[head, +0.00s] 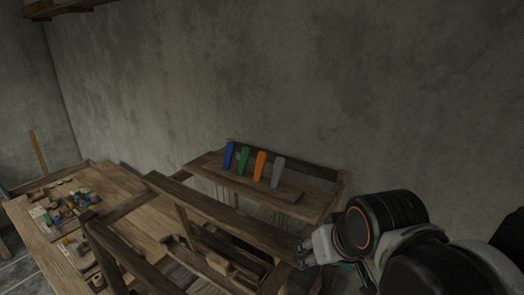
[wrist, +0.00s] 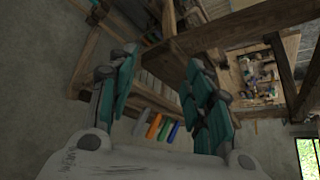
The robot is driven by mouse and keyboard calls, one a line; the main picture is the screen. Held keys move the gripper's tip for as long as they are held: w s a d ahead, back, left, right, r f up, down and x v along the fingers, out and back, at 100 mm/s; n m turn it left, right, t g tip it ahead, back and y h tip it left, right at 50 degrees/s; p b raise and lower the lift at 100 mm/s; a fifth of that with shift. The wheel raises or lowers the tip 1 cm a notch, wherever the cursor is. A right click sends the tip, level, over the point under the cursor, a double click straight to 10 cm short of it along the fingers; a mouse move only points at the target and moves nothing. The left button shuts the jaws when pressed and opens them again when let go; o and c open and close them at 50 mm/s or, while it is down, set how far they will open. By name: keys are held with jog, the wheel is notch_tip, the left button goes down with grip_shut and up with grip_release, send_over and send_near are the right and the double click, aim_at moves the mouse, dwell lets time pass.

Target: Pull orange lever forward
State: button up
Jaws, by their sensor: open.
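The orange lever (head: 260,165) stands upright on a wooden board at the back of the loom, third from the left in a row. A blue lever (head: 229,156) and a green lever (head: 243,160) are left of it, and a grey lever (head: 278,171) is right of it. The wrist view shows the orange lever (wrist: 154,126) beyond the fingers, between the grey and green levers. My gripper (wrist: 155,80) is open with nothing between its teal-padded fingers. In the head view my gripper (head: 306,252) is at the loom's front right, apart from the levers.
The loom's wooden beam (head: 220,214) runs between my gripper and the lever board (head: 225,178). A table (head: 125,183) with many small coloured items stands at the left. A concrete wall (head: 300,80) rises behind the loom. The space above the levers is clear.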

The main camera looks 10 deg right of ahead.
jog(key=w+a+r+m+g+p, duration=0.1)
jog(key=w+r+m+g+p, duration=0.25)
jog(key=w+r, duration=1.45)
jog(key=m+g, duration=0.3)
jog(key=m, duration=0.2)
send_over(262, 166)
jog(key=w, duration=0.2)
jog(key=f, duration=0.7)
jog(key=shift+s+d, duration=0.1)
jog(key=shift+d, duration=0.1)
jog(key=shift+f, duration=0.2)
notch_tip(262, 166, down, 14)
jog(key=shift+r+p, duration=0.1)
jog(key=shift+p, duration=0.25)
grip_shut()
